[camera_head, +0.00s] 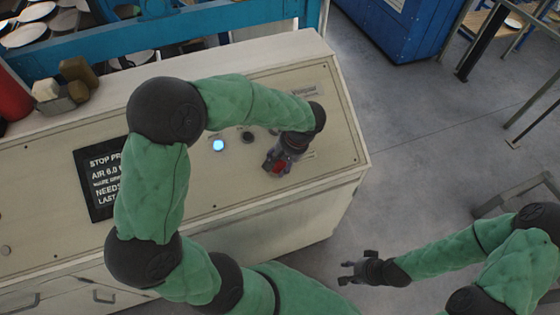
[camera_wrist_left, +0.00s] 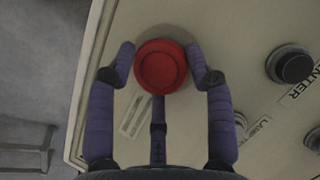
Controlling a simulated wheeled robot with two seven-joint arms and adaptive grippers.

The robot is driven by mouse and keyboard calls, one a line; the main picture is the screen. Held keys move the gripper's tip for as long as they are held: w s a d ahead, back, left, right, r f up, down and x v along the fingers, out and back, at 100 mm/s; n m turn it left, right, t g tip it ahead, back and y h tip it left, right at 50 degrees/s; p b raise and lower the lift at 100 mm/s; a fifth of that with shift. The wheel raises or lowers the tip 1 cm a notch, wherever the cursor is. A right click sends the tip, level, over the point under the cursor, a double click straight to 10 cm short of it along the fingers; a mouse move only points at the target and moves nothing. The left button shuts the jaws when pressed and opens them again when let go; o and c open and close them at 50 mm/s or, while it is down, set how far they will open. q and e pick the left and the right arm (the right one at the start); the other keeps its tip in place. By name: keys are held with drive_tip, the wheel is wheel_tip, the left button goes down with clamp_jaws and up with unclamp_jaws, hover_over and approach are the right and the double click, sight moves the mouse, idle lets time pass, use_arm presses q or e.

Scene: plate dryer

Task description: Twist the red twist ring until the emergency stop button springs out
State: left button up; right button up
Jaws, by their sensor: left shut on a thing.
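The red emergency stop button with its twist ring (camera_wrist_left: 161,67) sits on a grey round base on the cream control panel, and it also shows in the head view (camera_head: 279,168). My left gripper (camera_wrist_left: 160,75) has its fingers around the red ring, one on each side and one below it, and is shut on it. In the head view the left gripper (camera_head: 276,165) comes down over the button, hiding part of it. My right gripper (camera_head: 350,272) hangs over the floor beside the console, empty, with its fingers apart.
A lit blue-white button (camera_head: 218,145) and a black knob (camera_head: 248,137) sit on the panel left of the left gripper. A black display screen (camera_head: 100,180) is further left.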

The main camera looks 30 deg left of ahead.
use_arm(q)
drive_tip(key=m+y, duration=0.1)
drive_tip(key=m, duration=0.1)
drive_tip(key=shift+d+m+p, duration=0.1)
drive_tip(key=shift+m+p, duration=0.2)
drive_tip(key=shift+p, duration=0.1)
drive_tip(key=shift+d+m+y+p, duration=0.1)
drive_tip(key=shift+m+y+p, duration=0.1)
drive_tip(key=shift+m+y, duration=0.6)
drive_tip(key=shift+m+y+p, duration=0.15)
drive_tip(key=shift+m+y, duration=0.15)
drive_tip(key=shift+m, duration=1)
drive_tip(key=o, duration=1.2)
drive_tip(key=shift+f, duration=0.1)
drive_tip(key=shift+c, duration=0.2)
drive_tip(key=s+v, duration=0.1)
drive_tip(key=v, duration=1.1)
drive_tip(key=shift+w, duration=0.45)
